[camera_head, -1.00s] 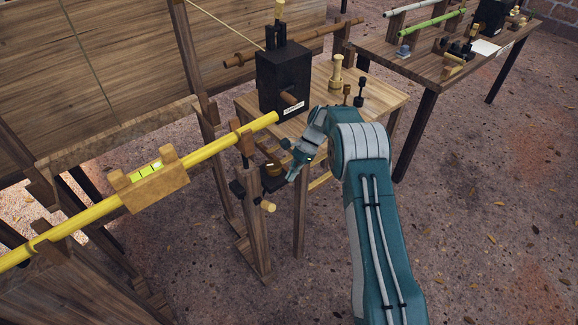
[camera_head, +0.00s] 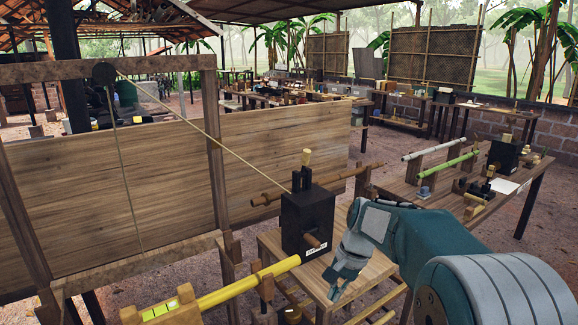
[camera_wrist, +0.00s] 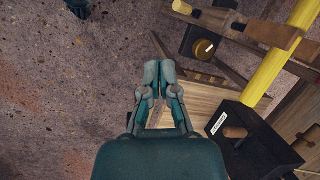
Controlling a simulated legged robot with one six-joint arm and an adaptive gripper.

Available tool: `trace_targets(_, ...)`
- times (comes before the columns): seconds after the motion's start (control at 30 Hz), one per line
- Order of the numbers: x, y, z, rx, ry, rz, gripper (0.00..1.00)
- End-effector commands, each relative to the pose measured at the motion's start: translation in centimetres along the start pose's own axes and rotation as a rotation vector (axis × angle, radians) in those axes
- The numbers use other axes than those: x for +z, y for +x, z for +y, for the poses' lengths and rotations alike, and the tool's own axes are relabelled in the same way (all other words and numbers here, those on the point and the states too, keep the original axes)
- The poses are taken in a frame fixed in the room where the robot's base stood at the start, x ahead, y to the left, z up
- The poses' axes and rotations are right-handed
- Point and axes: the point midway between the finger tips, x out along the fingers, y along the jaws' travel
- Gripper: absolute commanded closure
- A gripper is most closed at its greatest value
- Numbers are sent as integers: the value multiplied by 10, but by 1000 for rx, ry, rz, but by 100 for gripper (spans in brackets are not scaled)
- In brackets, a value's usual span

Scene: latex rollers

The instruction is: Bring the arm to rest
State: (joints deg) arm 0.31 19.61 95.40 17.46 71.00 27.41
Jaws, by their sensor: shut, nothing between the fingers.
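My gripper (camera_head: 337,285) is teal and points downward over the front of the small wooden table in the head view. In the wrist view my gripper (camera_wrist: 161,84) shows its two fingers together with nothing between them. Bare ground and the table's edge lie below it. My teal arm runs in from the lower right of the head view. The gripper appears apart from the black box (camera_head: 308,222) on the table.
A wooden panel (camera_head: 280,150) stands behind. A second table (camera_head: 415,185) is at the right. Open ground (camera_wrist: 70,100) lies left in the wrist view.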

Motion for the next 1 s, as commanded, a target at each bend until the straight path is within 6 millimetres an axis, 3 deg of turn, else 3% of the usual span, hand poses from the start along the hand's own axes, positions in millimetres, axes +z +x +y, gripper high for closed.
trace_targets(0.2,48,-42,31,-4,-139,140,100)
trace_targets(0.43,96,-66,70,7,-287,285,100)
trace_targets(0.7,148,-74,119,40,-458,455,100)
trace_targets(1.0,188,-61,165,91,-620,616,100)
